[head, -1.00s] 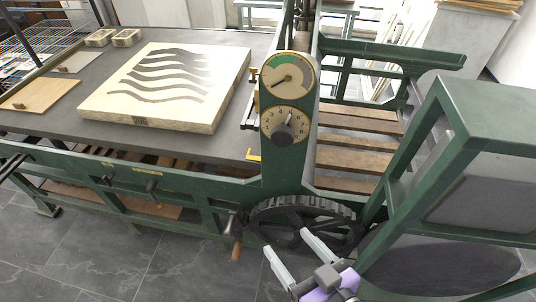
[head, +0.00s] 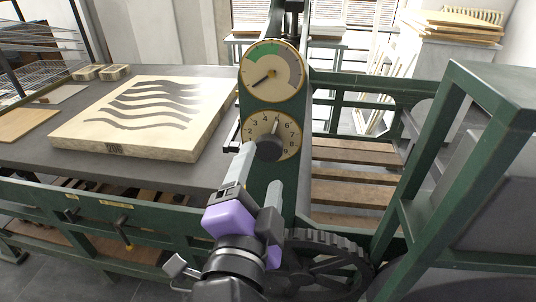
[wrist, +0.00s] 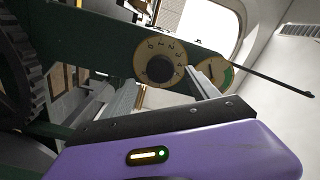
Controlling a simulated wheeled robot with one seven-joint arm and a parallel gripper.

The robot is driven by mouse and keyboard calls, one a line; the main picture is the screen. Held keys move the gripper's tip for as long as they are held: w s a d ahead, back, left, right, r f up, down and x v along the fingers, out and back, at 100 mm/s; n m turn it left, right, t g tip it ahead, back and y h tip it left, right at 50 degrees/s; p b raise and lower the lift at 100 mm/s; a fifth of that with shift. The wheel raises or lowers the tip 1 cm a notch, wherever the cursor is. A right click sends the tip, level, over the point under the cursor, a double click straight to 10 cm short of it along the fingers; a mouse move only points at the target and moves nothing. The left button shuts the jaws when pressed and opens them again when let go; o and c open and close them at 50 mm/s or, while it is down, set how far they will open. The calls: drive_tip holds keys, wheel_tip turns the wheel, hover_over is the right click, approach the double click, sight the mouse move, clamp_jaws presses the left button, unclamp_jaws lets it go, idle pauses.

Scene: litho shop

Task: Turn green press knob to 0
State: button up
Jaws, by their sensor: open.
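The press knob (head: 269,148) is a dark round knob on a cream numbered dial (head: 291,138), on the green press post (head: 258,187). Its light pointer points up, near the middle of the scale; I cannot read the exact number. My gripper (head: 260,167) is open and empty, just below and in front of the knob, with its left finger beside the dial's lower left. The fingers look apart from the knob, though depth is hard to judge. In the wrist view the knob (wrist: 160,69) shows beyond and between the two fingers.
A gauge (head: 272,80) with a green band and black needle sits directly above the dial. A toothed gear wheel (head: 325,262) is low beside my arm. A stone block (head: 140,115) with dark wavy stripes lies on the press bed at left. A green frame (head: 445,150) stands at right.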

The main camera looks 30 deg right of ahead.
sight(267, 152)
drive_tip(key=p+x, duration=0.1)
drive_tip(key=x, duration=0.6)
drive_tip(key=shift+w+d, duration=0.1)
drive_tip(key=c, duration=1.3)
drive_tip(key=shift+c, duration=0.2)
drive_tip(key=shift+n, duration=0.3)
